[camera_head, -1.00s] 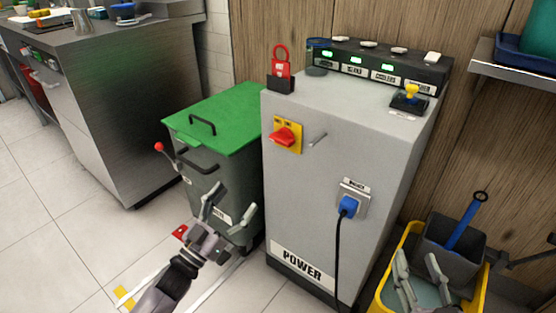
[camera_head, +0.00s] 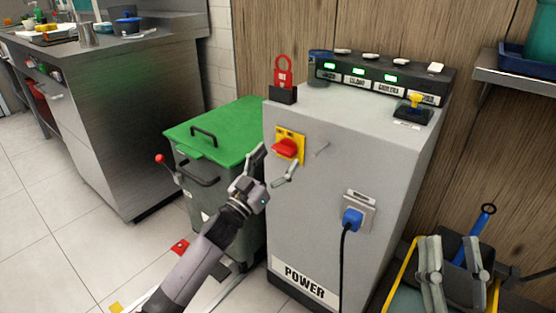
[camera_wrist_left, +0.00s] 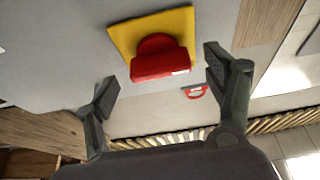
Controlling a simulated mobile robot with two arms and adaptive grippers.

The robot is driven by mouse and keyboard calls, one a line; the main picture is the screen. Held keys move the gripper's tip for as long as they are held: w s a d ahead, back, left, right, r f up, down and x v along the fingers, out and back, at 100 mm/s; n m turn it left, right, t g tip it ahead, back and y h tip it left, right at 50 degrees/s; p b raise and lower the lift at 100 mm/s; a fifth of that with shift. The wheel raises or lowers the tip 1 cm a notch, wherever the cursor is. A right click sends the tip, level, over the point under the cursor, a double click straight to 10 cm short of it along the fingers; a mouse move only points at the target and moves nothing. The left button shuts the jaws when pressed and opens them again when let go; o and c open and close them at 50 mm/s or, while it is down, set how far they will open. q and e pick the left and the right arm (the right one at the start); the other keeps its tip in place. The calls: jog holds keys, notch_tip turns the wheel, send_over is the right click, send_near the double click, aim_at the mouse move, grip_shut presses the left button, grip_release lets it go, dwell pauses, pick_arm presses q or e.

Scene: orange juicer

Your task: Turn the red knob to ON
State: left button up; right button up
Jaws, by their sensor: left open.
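The red knob (camera_head: 285,147) sits on a yellow plate (camera_head: 300,157) on the front of the grey power cabinet (camera_head: 300,220). In the left wrist view the knob (camera_wrist_left: 160,62) lies ahead, between the spread fingers and apart from them. My left gripper (camera_head: 272,165) is open and empty, just below and left of the knob in the head view; it also shows in the left wrist view (camera_wrist_left: 160,82). The writing on the plate is too small to read.
A green-lidded bin (camera_head: 218,125) stands left of the cabinet. A blue plug (camera_head: 351,219) with a black cable is on the cabinet front. A red padlock (camera_head: 283,75) stands on top. A yellow mop bucket (camera_head: 398,275) is at the lower right.

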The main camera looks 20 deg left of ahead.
pick_arm(q)
jog(key=shift+w+d+r, duration=0.15)
jog(key=shift+w+r, duration=0.05)
jog(key=shift+w, duration=0.25)
pick_arm(e)
jog(key=shift+s+r+t, duration=0.25)
jog(key=shift+r+t, duration=0.05)
jog(key=shift+r, duration=0.05)
pick_arm(q)
jog(key=c, duration=1.1)
jog(key=shift+c, duration=0.2)
